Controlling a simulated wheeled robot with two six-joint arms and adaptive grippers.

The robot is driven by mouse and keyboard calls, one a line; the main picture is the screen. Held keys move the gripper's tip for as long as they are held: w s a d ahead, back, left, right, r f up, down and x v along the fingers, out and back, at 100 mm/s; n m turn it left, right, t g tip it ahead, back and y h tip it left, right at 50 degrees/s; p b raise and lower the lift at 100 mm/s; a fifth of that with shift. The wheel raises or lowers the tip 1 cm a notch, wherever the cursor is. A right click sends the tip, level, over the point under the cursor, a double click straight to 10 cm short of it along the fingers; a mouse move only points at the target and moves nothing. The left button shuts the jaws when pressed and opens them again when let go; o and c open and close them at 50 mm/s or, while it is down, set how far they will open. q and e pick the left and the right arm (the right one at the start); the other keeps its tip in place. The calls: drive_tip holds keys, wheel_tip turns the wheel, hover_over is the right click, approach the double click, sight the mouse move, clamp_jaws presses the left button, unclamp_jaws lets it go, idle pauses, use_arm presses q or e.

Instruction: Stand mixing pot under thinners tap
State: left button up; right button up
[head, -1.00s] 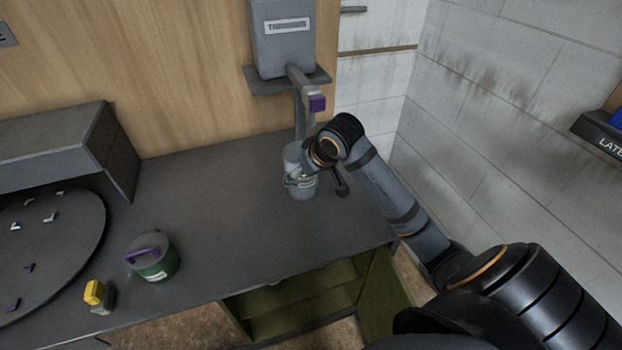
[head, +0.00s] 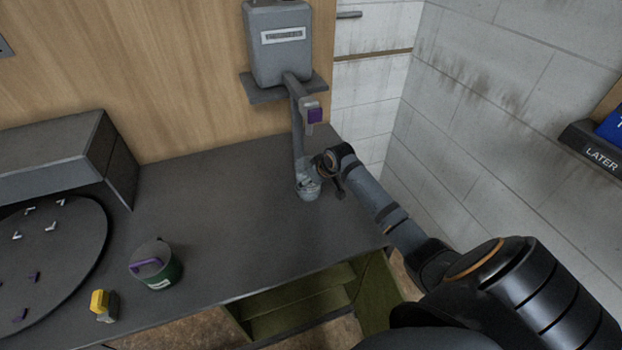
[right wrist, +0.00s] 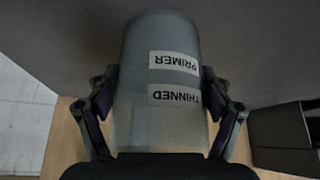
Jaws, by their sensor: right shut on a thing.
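The mixing pot (head: 309,189) is a pale grey cylinder standing on the dark counter near its right end. In the right wrist view the pot (right wrist: 158,123) fills the middle and carries labels reading "PRIMER" and "THINNED". My right gripper (head: 317,172) is shut on the pot, with one finger on each side of it. The thinners tank (head: 279,55) is a grey box on a wall shelf. My left gripper is not in view.
A green tin with a purple handle (head: 158,267) and a small yellow-topped item (head: 102,305) stand at the counter's front left. A round dark disc (head: 75,260) holds several small pieces. The counter's middle (head: 225,220) is clear. An open green cabinet (head: 290,308) is below.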

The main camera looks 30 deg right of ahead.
drive_tip(key=shift+f, duration=0.15)
drive_tip(key=o, duration=1.5)
drive_tip(key=shift+o, duration=0.2)
drive_tip(key=v, duration=1.2)
drive_tip(key=shift+b, duration=0.4)
